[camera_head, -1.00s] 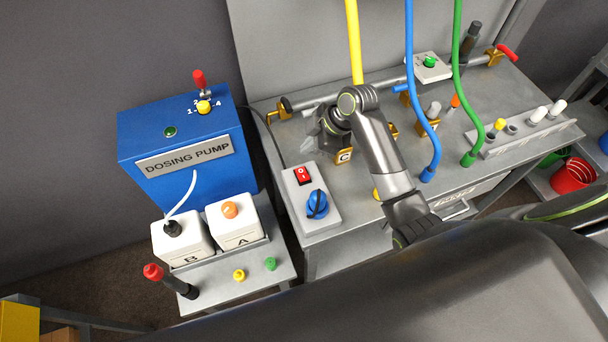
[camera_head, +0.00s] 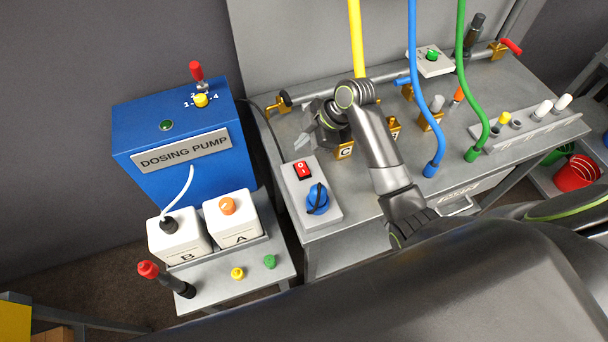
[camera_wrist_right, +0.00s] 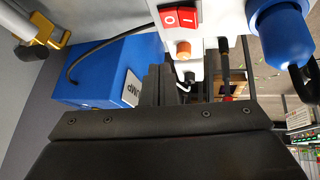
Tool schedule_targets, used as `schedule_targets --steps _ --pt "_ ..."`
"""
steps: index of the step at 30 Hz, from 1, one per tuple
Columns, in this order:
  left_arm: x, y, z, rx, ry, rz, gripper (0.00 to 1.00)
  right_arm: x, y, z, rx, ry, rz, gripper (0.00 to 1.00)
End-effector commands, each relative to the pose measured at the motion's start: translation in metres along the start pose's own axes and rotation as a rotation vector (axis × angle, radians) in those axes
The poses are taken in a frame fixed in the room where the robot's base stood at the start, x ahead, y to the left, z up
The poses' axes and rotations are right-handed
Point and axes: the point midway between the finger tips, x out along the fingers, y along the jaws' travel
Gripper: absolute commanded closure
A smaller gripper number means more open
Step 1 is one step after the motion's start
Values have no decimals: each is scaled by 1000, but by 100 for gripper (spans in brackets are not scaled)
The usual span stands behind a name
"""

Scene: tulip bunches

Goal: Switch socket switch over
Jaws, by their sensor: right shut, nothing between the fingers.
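The red rocker switch (camera_head: 302,170) sits at the top of a light grey socket box (camera_head: 325,205) on the bench's left end. A blue plug (camera_head: 317,199) with a dark cable is in the socket below it. The switch also shows in the right wrist view (camera_wrist_right: 180,18), marked O and I, above and right of the fingers. My right gripper (camera_head: 303,143) is shut and empty. Its fingertips are just behind the switch in the head view, apart from it. The fingers show dark in the wrist view (camera_wrist_right: 157,85). My left gripper is not in view.
The blue dosing pump (camera_head: 150,125) and white canisters B (camera_head: 177,240) and A (camera_head: 232,220) stand left of the bench. Brass valve block C (camera_head: 345,153) is close to my right gripper. Yellow, blue (camera_head: 414,90) and green (camera_head: 460,60) hoses rise to the right.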

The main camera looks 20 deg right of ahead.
Motion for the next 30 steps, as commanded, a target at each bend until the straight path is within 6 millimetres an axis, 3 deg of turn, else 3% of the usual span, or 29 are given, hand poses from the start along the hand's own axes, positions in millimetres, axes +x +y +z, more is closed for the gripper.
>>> schedule_targets --steps 1,5,14,30 --pt "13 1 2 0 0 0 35 12 -6 8 0 0 -1 100" --pt "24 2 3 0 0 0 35 22 -14 15 0 0 0 100" --pt "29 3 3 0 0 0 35 34 -24 25 1 0 1 100" --pt "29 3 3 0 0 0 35 34 -25 25 0 0 1 100"
